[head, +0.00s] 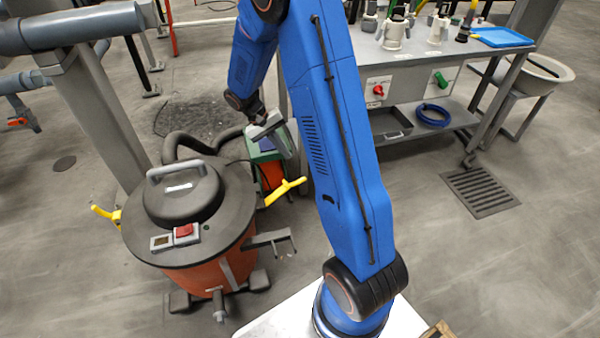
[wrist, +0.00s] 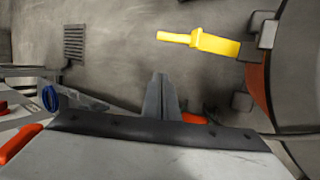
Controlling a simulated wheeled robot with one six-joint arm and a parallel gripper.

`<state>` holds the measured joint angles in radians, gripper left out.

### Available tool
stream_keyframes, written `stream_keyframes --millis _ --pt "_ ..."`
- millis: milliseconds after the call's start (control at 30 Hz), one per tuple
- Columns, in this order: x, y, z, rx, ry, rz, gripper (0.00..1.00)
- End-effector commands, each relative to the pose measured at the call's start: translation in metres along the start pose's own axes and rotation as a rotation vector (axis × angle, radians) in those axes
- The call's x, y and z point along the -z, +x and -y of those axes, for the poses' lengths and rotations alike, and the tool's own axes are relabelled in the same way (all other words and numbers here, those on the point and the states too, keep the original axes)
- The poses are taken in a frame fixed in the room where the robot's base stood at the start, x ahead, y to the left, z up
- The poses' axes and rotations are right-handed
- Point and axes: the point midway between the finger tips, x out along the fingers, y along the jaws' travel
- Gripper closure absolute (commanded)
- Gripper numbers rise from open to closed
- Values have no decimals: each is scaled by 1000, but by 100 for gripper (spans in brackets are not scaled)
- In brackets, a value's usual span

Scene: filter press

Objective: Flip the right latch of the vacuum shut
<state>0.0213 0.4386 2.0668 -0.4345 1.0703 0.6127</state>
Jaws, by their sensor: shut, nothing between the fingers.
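The vacuum (head: 197,235) stands at the left in the head view, with an orange drum and a dark lid. Its right latch (head: 284,191) is a yellow lever sticking outward from the lid's right rim, swung away from the drum. In the wrist view the yellow latch (wrist: 205,41) points left from the dark rim. My gripper (head: 284,146) is above and behind the latch, apart from it. In the wrist view my gripper's fingers (wrist: 160,80) are together and empty, below the latch in the picture. The left latch (head: 105,214) also sticks outward.
A grey bracket (head: 268,240) juts from the drum's right side. A dark hose (head: 185,145) curves behind the lid. A green and orange object (head: 266,160) stands close behind my gripper. The workbench (head: 425,70) is at the back right. Floor right of my arm is clear around a drain grate (head: 480,191).

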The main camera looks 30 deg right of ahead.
Motion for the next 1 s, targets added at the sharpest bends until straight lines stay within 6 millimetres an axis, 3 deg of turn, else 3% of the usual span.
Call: stream_keyframes --millis 267,867,1000 --pt "0 10 0 0 0 1 100" --pt "0 102 0 0 -1 2 100" --pt "-16 94 0 1 0 -3 100"
